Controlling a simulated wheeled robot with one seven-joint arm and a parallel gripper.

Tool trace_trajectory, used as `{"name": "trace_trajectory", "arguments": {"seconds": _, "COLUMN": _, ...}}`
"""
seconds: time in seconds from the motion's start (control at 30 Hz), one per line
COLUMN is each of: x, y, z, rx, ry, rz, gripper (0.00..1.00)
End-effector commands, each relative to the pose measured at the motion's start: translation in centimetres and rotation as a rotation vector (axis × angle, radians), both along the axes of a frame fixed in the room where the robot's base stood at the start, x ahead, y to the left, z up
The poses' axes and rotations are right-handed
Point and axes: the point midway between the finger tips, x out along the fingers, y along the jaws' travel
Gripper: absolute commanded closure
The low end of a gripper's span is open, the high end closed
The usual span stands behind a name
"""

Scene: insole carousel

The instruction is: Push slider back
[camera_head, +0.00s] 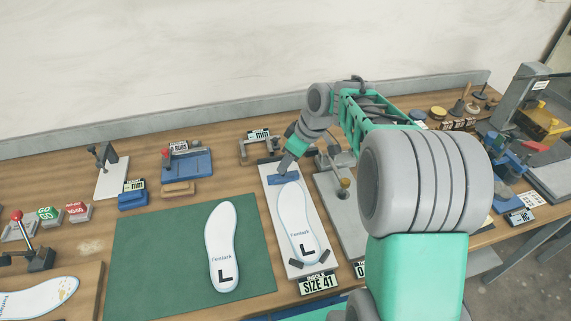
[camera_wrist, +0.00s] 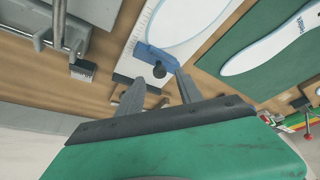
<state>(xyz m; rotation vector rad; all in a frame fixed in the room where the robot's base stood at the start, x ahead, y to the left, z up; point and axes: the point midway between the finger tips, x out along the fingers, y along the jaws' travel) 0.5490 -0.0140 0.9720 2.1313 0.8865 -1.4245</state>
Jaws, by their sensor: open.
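The blue slider (camera_head: 284,178) lies across the far end of the white size gauge board (camera_head: 270,200), at the toe end of a white insole (camera_head: 296,215) marked L. In the wrist view the blue slider (camera_wrist: 160,55) shows with a dark round knob (camera_wrist: 159,71) on it. My gripper (camera_head: 283,171) is over the slider from the far side. In the wrist view my gripper (camera_wrist: 160,82) is open, with its two fingers apart on either side of the knob. The right finger is close to the slider; whether it touches cannot be told.
A second insole (camera_head: 222,245) lies on the green mat (camera_head: 150,255) to the left. A grey fixture plate (camera_head: 330,195) stands close on the right. Blocks (camera_head: 295,263) hold the insole's heel end.

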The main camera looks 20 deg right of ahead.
Motion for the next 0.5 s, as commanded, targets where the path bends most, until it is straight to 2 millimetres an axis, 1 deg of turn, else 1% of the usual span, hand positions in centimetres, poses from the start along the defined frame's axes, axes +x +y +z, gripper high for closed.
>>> {"name": "trace_trajectory", "arguments": {"seconds": 0.03, "x": 0.2, "y": 0.3, "z": -0.8, "rx": 0.000, "ry": 0.003, "rz": 0.002, "gripper": 0.57}}
{"name": "trace_trajectory", "arguments": {"seconds": 0.1, "x": 0.5, "y": 0.6, "z": -1.7, "rx": 0.000, "ry": 0.003, "rz": 0.001, "gripper": 0.57}}
{"name": "trace_trajectory", "arguments": {"seconds": 0.2, "x": 0.8, "y": 0.8, "z": -2.5, "rx": 0.000, "ry": 0.000, "rz": -0.001, "gripper": 0.57}}
{"name": "trace_trajectory", "arguments": {"seconds": 0.43, "x": 0.8, "y": 0.8, "z": -2.7, "rx": 0.000, "ry": 0.000, "rz": -0.001, "gripper": 0.57}}
{"name": "trace_trajectory", "arguments": {"seconds": 0.47, "x": 0.8, "y": 0.8, "z": -2.7, "rx": 0.000, "ry": 0.000, "rz": -0.001, "gripper": 0.58}}
{"name": "trace_trajectory", "arguments": {"seconds": 0.5, "x": 0.8, "y": 0.8, "z": -2.7, "rx": 0.000, "ry": 0.000, "rz": -0.001, "gripper": 0.61}}
